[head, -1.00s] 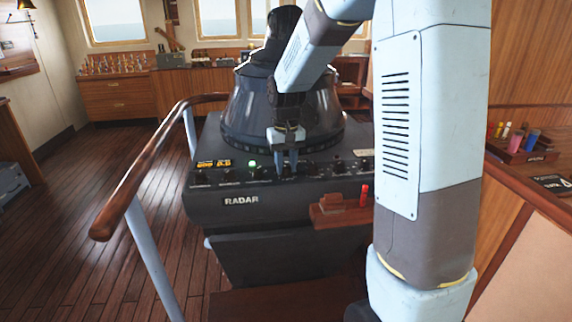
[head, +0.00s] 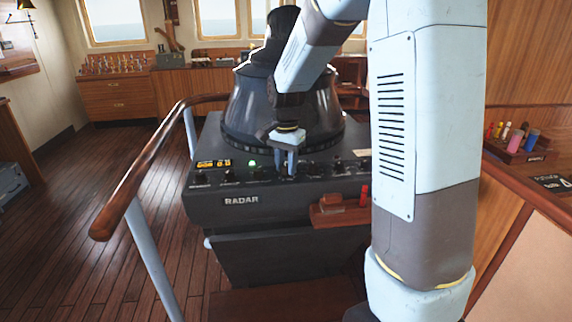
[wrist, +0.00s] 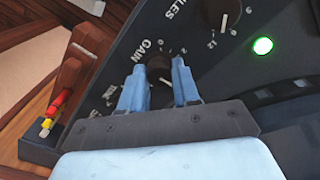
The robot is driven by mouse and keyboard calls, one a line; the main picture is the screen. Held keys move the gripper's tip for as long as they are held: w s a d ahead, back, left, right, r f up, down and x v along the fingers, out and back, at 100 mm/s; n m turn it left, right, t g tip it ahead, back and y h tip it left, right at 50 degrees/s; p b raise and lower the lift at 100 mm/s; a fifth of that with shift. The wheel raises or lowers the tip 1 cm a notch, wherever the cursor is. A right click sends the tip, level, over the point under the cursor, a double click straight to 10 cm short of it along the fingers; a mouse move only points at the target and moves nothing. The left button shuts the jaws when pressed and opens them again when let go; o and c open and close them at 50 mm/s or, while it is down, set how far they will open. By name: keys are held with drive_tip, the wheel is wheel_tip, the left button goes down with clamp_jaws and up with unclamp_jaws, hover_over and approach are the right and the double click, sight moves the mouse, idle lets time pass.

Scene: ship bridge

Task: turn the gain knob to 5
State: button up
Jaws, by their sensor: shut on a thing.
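The gain knob (wrist: 160,70) is a small dark round knob on the radar panel, beside the white word GAIN in the wrist view. My gripper (wrist: 159,63) has one pale blue finger on each side of it and is shut on it. White scale figures show around the knob, partly covered by the fingers. A small pale mark shows at the knob's lower edge, but its exact reading cannot be told. In the head view my gripper (head: 285,174) reaches down to the front panel of the radar console (head: 290,212), and its fingers hide the knob.
The miles knob (wrist: 223,12) and a lit green lamp (wrist: 263,46) are close by on the panel. A wooden holder (head: 340,213) with red items juts from the console front. A wooden handrail (head: 140,180) runs along the left.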

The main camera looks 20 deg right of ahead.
sight(286, 166)
drive_tip(key=shift+w+r+m, duration=0.1)
drive_tip(key=shift+m, duration=0.5)
drive_tip(key=o, duration=1.1)
drive_tip(key=shift+c, duration=0.2)
wheel_tip(286, 166, up, 14)
drive_tip(key=shift+f, duration=0.2)
drive_tip(key=s+d+n+t, duration=0.1)
drive_tip(key=s+n+t, duration=0.1)
drive_tip(key=s, duration=0.6)
drive_tip(key=s+d+n+t, duration=0.1)
drive_tip(key=s+d+n, duration=0.1)
drive_tip(key=s+n, duration=0.3)
drive_tip(key=s+d+r+n+t, duration=0.1)
drive_tip(key=s+n+t, duration=0.1)
drive_tip(key=s, duration=1.1)
drive_tip(key=shift+d+n+t, duration=0.15)
drive_tip(key=shift+n+t, duration=0.15)
drive_tip(key=shift+n, duration=0.4)
